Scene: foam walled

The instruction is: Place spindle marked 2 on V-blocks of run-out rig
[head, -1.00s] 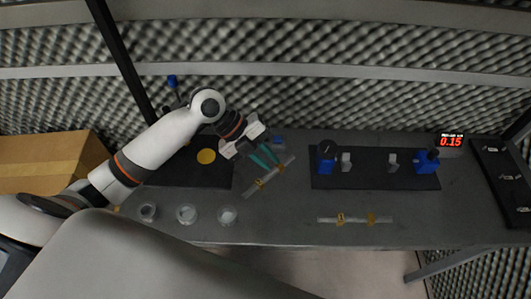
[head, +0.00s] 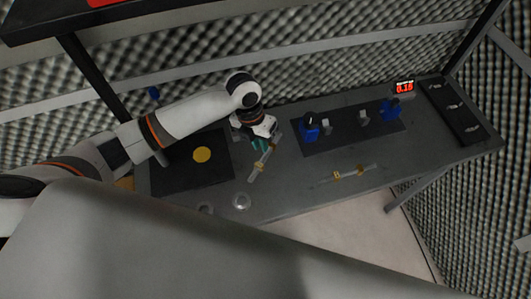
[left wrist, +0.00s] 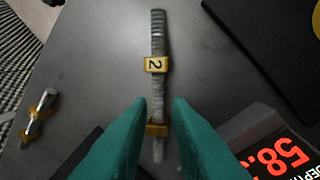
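The spindle marked 2 (left wrist: 156,40) is a thin grey ribbed rod with two yellow collars, the upper one reading 2. It lies on the grey bench and also shows in the head view (head: 256,170), below my left gripper (head: 264,142). In the left wrist view the green fingers (left wrist: 158,115) are apart, with the spindle's lower part seen between them and gaps either side. The run-out rig (head: 345,138) is a dark plate with two small grey V-blocks (head: 327,127) (head: 363,117) between blue posts; the V-blocks are empty. My right gripper is out of view.
Another spindle with yellow collars (head: 350,174) lies in front of the rig. A dark mat with a yellow disc (head: 202,154) is at left, with clear round dishes (head: 241,201) before it. A red-digit readout (head: 404,87) and dark tray (head: 455,108) are at right.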

